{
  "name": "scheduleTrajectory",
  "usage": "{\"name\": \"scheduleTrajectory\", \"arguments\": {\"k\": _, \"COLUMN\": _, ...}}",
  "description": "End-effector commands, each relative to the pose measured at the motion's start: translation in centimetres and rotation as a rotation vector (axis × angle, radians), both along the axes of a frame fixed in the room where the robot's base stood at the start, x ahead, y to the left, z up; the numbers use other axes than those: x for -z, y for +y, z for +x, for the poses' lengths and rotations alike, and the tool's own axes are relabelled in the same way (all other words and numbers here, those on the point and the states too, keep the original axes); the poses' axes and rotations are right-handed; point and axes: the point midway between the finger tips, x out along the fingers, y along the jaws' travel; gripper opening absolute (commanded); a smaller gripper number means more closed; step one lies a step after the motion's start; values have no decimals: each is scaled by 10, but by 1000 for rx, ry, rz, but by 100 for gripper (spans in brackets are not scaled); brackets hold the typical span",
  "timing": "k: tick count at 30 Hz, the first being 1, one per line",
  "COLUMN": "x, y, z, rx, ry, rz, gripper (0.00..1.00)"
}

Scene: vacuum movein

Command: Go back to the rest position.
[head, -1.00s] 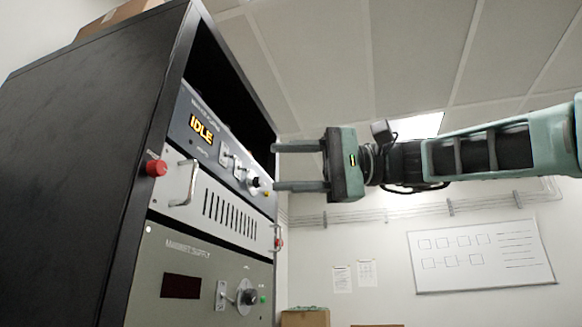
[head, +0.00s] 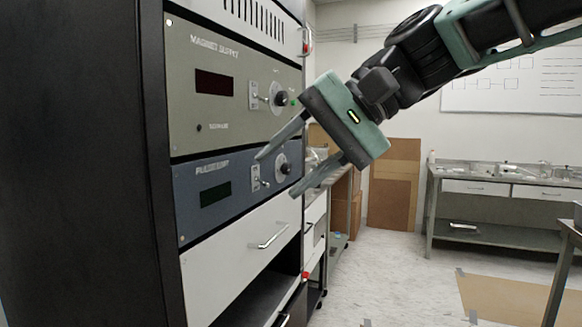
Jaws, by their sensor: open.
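My gripper (head: 290,170) is open and empty, its two fingers pointing down and left. It hangs in front of the black equipment rack, and the fingers overlap the right part of the rack's front in the picture. I cannot tell whether they touch it. Behind the fingers is the blue panel (head: 222,212) with a dark display, a switch and a knob. Above it is the grey magnet supply panel (head: 225,115) with a dark display.
The rack's black side (head: 85,160) fills the left. A white drawer (head: 225,258) with a handle is below the panels. A workbench (head: 480,205) stands at the back right, with cardboard (head: 394,185) against the wall.

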Motion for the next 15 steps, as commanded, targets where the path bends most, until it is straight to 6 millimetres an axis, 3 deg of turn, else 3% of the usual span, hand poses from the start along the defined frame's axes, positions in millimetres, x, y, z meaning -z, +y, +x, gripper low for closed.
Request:
{"name": "scheduleTrajectory", "arguments": {"k": 1, "x": 33, "y": -4, "z": -15, "rx": -27, "ry": -1, "rz": -87, "gripper": 45}}
{"name": "scheduleTrajectory", "arguments": {"k": 3, "x": 79, "y": -15, "z": -36, "rx": -74, "ry": -19, "rz": -211, "gripper": 45}}
{"name": "scheduleTrajectory", "arguments": {"k": 9, "x": 189, "y": -68, "z": -104, "rx": -286, "ry": -111, "rz": -541, "gripper": 45}}
{"name": "scheduleTrajectory", "arguments": {"k": 12, "x": 226, "y": -99, "z": -132, "rx": -406, "ry": -161, "rz": -662, "gripper": 45}}
{"name": "scheduleTrajectory", "arguments": {"k": 15, "x": 248, "y": -123, "z": -152, "rx": -505, "ry": -202, "rz": -739, "gripper": 45}}
